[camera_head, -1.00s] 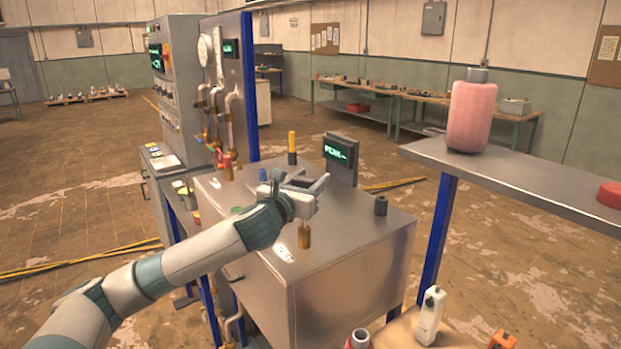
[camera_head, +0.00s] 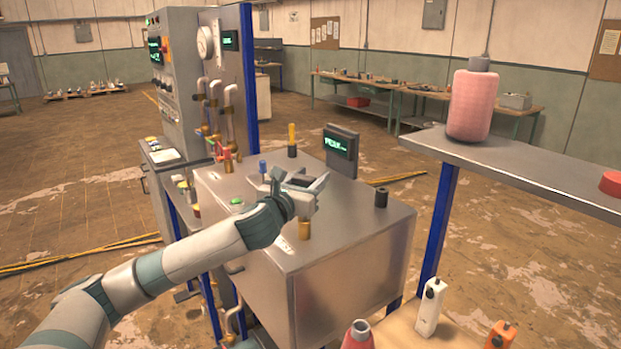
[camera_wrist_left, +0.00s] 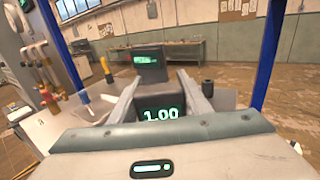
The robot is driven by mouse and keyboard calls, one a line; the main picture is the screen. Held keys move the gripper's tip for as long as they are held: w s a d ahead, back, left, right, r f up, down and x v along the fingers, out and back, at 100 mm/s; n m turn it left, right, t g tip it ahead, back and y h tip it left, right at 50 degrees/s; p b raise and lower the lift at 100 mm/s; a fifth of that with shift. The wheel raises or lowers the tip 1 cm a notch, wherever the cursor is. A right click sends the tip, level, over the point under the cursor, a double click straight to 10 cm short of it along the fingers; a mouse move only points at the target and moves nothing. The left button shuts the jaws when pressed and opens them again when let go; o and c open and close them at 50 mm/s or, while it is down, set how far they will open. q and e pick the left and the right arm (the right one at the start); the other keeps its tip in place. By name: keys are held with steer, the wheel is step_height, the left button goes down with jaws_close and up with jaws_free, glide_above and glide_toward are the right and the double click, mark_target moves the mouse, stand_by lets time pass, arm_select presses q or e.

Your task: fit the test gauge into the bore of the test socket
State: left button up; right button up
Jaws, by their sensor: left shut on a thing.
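My left gripper (camera_head: 302,180) is shut on the test gauge, a dark block whose lit green face reads 1.00 in the left wrist view (camera_wrist_left: 160,115). The gripper and gauge are over the front part of a steel bench top (camera_head: 345,222). A short brass cylinder (camera_head: 304,231), which looks like the test socket, stands on the bench just below the gripper. The gripper hides its top and the gauge's lower end, so I cannot tell whether they touch. My right gripper is not in view.
A dark display post (camera_head: 341,150) stands behind the gripper. A black cylinder (camera_head: 381,198) is to its right, and a yellow-topped peg (camera_head: 292,138) behind it. Pipes and valves (camera_head: 227,115) rise at the left. A pink cylinder (camera_head: 471,105) stands on a shelf at right.

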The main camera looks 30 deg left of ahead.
arm_select(q)
steer(key=shift+f, duration=0.1)
steer(key=shift+f, duration=0.4)
steer(key=o, duration=1.2)
steer(key=shift+s+d, duration=0.1)
steer(key=shift+s, duration=0.7)
steer(key=s+d+p, duration=0.2)
steer(key=s+p, duration=0.2)
steer(key=s, duration=1.1)
steer(key=shift+s, duration=0.35)
